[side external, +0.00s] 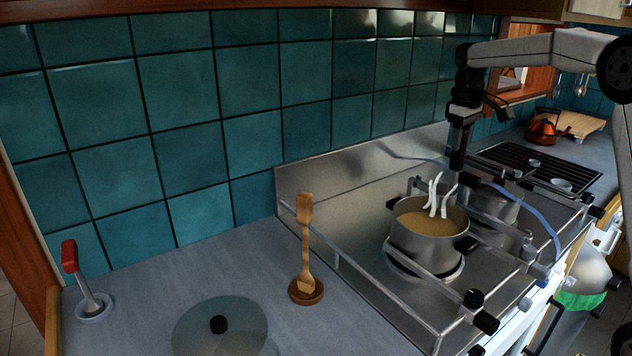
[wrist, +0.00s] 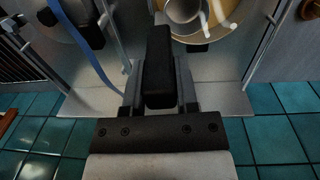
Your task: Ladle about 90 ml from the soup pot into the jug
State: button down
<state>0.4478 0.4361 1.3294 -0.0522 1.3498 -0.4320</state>
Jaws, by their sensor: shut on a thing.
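The steel soup pot (side external: 430,246) stands on the stove, filled with tan soup (side external: 422,218); its soup also shows at the top of the wrist view (wrist: 232,28). My gripper (side external: 461,118) is above the pot's right rear side, shut on the ladle's dark upright handle (side external: 457,152). In the wrist view, the ladle's round bowl (wrist: 183,11) is over or in the soup; I cannot tell its depth or contents. White curved shapes (side external: 437,198) rise at the pot. A steel vessel (side external: 492,205), likely the jug, stands right of the pot, partly hidden.
Steel rails (side external: 365,282) edge the stove. A blue strap or hose (side external: 537,215) crosses near the steel vessel. A wooden spatula (side external: 305,240) stands upright, near a round lid (side external: 220,330) and a red-handled tool (side external: 80,270). A tiled wall runs behind.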

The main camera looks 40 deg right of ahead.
dwell(0.6)
jog(key=shift+r, duration=2)
jog(key=shift+y, duration=0.3)
jog(key=a+f+n, duration=0.2)
jog(key=a, duration=0.6)
jog(key=a+f+n, duration=0.2)
jog(key=a+f, duration=0.1)
jog(key=a, duration=0.6)
jog(key=s+a+f+n, duration=0.2)
jog(key=s+a+f, duration=0.1)
jog(key=a, duration=0.5)
jog(key=s+a+f+n, duration=0.3)
jog(key=s+a, duration=0.2)
jog(key=a, duration=0.3)
jog(key=shift+a, duration=0.2)
jog(key=shift+f, duration=0.1)
